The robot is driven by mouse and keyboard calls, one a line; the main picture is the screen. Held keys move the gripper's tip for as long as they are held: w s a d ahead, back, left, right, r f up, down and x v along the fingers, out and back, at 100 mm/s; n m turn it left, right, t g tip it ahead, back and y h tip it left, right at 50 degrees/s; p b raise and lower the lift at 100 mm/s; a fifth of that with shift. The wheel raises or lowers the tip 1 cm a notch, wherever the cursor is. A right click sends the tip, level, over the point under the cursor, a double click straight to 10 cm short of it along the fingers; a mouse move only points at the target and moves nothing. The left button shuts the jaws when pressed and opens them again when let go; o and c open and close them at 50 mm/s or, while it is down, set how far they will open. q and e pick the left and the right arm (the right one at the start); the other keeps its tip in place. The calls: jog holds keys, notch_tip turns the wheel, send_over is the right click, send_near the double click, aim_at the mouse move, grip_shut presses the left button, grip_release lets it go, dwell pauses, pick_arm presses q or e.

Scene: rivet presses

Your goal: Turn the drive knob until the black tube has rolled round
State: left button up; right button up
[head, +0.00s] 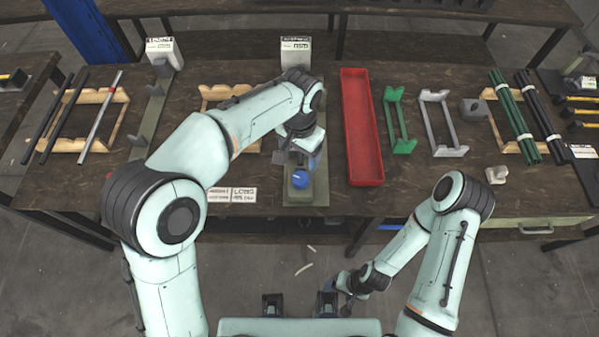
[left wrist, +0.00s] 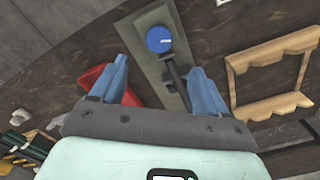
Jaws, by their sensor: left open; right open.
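The blue drive knob (head: 300,179) sits at the near end of a grey-green press base (head: 303,198) on the bench. In the left wrist view the knob (left wrist: 160,39) lies beyond and between my blue fingertips, apart from them. My left gripper (head: 301,157) is open above the press, just behind the knob in the head view. A dark rod (left wrist: 177,75) runs along the base beside the knob; I cannot tell whether it is the black tube. My left arm hides much of the press. My right gripper (head: 338,298) is open and low in front of the bench, away from the press.
A red tray (head: 363,150) stands right of the press, with green (head: 399,122) and grey racks (head: 441,124) beyond. Wooden racks hold dark and silver tubes at left (head: 98,118) and green and black tubes at right. White labels (head: 232,195) lie left of the knob.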

aim_at(299, 179)
pick_arm(q)
notch_tip(299, 179, down, 12)
jog(key=shift+s+r+b, duration=0.1)
jog(key=shift+b, duration=0.45)
pick_arm(e)
jog(key=shift+s+f, duration=0.45)
jog(key=shift+f, duration=0.2)
pick_arm(q)
jog(key=c, duration=1)
jog(key=shift+c, duration=0.2)
